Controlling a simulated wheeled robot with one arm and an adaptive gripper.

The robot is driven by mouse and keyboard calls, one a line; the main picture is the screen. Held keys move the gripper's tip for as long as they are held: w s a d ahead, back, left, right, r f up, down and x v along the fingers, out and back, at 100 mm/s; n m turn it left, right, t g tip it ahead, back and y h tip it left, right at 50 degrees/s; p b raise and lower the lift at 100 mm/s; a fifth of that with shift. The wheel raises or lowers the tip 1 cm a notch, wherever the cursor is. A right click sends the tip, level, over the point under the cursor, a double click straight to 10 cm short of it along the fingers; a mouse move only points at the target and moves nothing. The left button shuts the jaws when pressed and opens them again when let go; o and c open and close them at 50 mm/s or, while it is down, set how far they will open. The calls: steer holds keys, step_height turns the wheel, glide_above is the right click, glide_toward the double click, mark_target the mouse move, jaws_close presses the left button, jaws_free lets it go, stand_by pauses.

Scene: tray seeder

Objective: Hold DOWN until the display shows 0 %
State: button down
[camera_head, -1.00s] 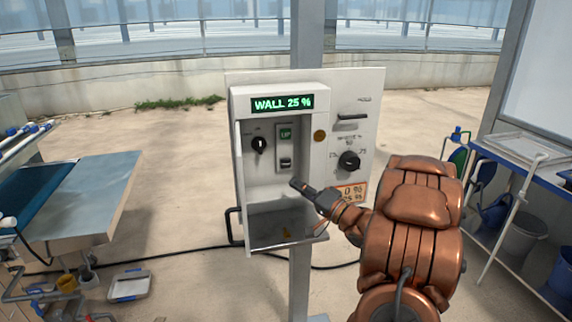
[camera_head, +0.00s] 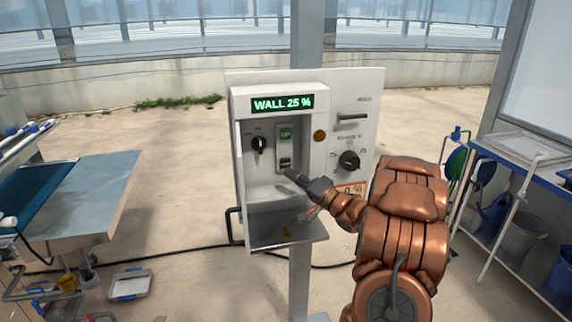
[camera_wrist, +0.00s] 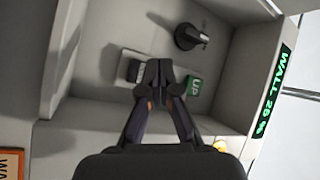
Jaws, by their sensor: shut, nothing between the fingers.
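In the wrist view the tips of my gripper (camera_wrist: 160,65) lie over the plate between the two buttons; contact cannot be told.
A black rotary knob (camera_head: 259,144) is left of the plate in the recess. A second knob (camera_head: 349,161) and a handle (camera_head: 352,117) are on the panel to the right. The box's side walls and lower shelf (camera_head: 285,232) bound the recess.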

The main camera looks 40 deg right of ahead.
mark_target(285, 163)
steer(key=shift+w+d+p, duration=0.3)
steer(key=shift+w+p, duration=0.15)
steer(key=shift+w, duration=0.25)
steer(key=shift+w+d+p, duration=0.25)
steer(key=shift+w+p, duration=0.2)
steer(key=shift+w, duration=0.2)
steer(key=shift+w+d+r+p, duration=0.1)
steer(key=shift+w+p, duration=0.15)
steer(key=shift+p, duration=0.15)
stand_by(0.3)
